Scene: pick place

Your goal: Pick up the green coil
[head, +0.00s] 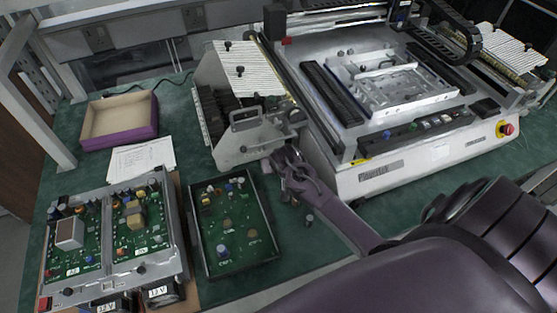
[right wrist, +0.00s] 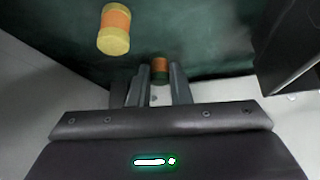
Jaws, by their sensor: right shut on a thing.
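In the right wrist view, a small green coil with an orange band (right wrist: 160,65) sits between the two fingertips of my right gripper (right wrist: 160,76). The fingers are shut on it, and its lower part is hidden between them. In the head view my right gripper (head: 281,160) is beside the front of the metal fixture, just left of the large machine; the coil cannot be made out there. My left gripper is not in view.
A yellow coil with an orange band (right wrist: 115,29) lies nearby. In the head view, a circuit board tray (head: 193,232) is left of the gripper, the large machine (head: 425,160) right, and a purple box (head: 122,139) far left. A small cylinder (head: 309,220) stands on the green mat.

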